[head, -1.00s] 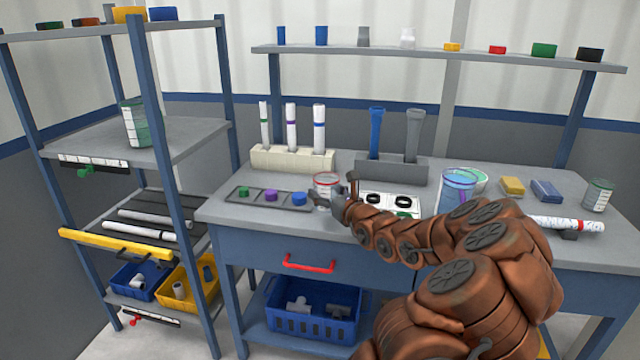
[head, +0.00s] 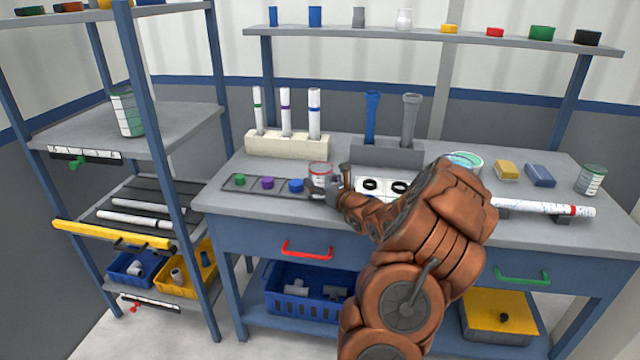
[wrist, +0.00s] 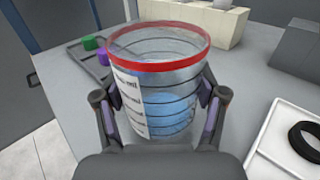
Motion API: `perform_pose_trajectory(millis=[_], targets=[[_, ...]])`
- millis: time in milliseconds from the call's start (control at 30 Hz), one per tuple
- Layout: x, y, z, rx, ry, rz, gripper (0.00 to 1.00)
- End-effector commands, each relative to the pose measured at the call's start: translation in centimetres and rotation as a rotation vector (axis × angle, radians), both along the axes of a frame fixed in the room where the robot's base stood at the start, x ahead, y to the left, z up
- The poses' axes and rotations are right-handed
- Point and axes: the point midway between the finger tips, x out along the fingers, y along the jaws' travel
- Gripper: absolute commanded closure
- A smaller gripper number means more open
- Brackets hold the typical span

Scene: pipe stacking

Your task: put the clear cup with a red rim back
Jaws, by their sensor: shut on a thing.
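The clear cup with a red rim (head: 320,171) is at the middle of the workbench, at the right end of the dark tray with caps. In the wrist view the cup (wrist: 160,75) stands upright between my fingers, with a white label and dark ring lines. Blue shows through its lower part. My gripper (head: 322,187) is shut on the cup, one finger on each side (wrist: 162,108). Whether the cup's base touches the bench is hidden.
A tray of green, purple and blue caps (head: 248,190) lies left of the cup. A white tray with black rings (head: 378,197) lies right. Behind stand a cream block (head: 285,147) with white tubes and a grey holder (head: 385,154).

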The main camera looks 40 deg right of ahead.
Motion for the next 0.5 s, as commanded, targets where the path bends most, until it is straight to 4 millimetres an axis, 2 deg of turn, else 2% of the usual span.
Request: perform_pose_trajectory(millis=[500], targets=[[-0.06, -0.09, -0.97, 0.0, 0.0, -0.002, 0.85]])
